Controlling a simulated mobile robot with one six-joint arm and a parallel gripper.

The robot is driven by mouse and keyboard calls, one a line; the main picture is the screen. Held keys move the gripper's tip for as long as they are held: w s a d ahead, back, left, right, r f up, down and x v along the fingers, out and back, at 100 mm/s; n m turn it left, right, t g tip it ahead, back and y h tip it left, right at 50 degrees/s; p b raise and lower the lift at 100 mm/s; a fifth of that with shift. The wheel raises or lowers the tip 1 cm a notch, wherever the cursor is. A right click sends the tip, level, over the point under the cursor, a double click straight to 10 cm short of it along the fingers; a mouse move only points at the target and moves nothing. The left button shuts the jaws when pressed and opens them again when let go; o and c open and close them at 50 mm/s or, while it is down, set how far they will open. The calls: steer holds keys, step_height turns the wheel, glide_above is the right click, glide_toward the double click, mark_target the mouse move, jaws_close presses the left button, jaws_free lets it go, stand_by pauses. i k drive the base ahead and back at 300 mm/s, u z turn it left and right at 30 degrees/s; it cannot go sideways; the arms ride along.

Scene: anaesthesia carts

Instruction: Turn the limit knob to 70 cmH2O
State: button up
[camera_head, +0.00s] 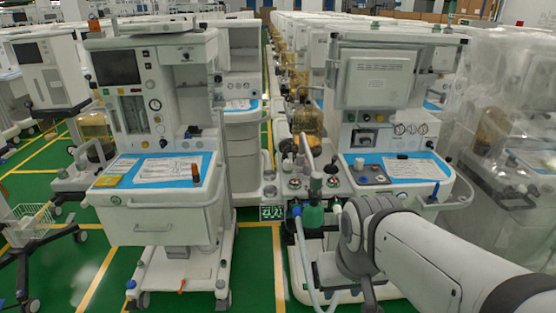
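No knob can be read as the limit knob at this size, and no cmH2O scale is legible. Small round knobs, such as a dark-topped one (294,184) and a red-marked one (333,182), sit on the absorber block (305,193) left of the right cart's blue worktop. Which of them is the limit knob I cannot tell. My arm reaches in from the lower right, and its wrist joints stand in front of the right cart's lower front.
The right anaesthesia cart (376,80) has a blue worktop (439,170) and gauges (410,129). A green-bodied fitting (313,216), a small lit display (272,212) and a pale hose (303,258) hang at its front left. Another cart (155,222) stands left, across a narrow green floor gap.

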mark_target(306, 169)
steer(key=z, duration=0.15)
steer(key=i, duration=0.9)
steer(key=u, duration=0.2)
steer(key=k, duration=0.9)
steer(key=z, duration=0.2)
steer(key=i, duration=0.9)
steer(key=u, duration=0.05)
